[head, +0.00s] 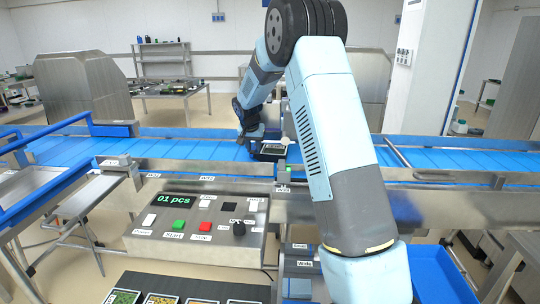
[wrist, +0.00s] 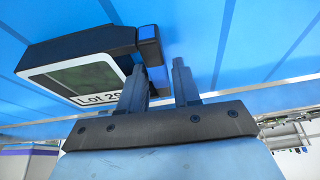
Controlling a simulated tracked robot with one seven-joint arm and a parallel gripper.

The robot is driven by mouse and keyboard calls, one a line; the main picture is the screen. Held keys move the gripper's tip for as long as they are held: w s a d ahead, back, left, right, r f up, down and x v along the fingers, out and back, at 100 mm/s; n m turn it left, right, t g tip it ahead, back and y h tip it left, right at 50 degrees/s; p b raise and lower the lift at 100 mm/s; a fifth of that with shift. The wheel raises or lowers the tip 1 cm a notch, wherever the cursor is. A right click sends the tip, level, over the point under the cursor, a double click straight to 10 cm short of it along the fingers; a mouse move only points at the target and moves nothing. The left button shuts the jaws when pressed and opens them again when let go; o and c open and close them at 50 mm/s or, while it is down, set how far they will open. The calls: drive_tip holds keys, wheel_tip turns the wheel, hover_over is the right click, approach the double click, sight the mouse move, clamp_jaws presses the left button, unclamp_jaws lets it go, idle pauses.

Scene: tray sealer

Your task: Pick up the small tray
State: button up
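The small tray (head: 271,151) is dark with a pale top and lies on the blue conveyor belt just left of my upper arm in the head view. In the wrist view the tray (wrist: 85,50) is black-walled, has a grey-green top, and bears a white label reading "Lot 20", partly hidden by a finger. My gripper (wrist: 160,80) has its two fingers apart, with a gap between them. The left finger overlaps the tray's label corner, and the tray's dark and blue end shows beyond the gap. I cannot tell whether a finger touches it. In the head view my gripper (head: 250,135) is beside the tray.
The blue conveyor (head: 180,148) runs across the scene with metal rails. A control panel (head: 205,225) with buttons and an "01 pcs" display stands in front. Food-filled bins (head: 160,298) sit at the bottom, and a blue crate (head: 440,275) at lower right.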

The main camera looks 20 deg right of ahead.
clamp_jaws()
drive_tip(key=shift+r, duration=0.1)
idle(0.4)
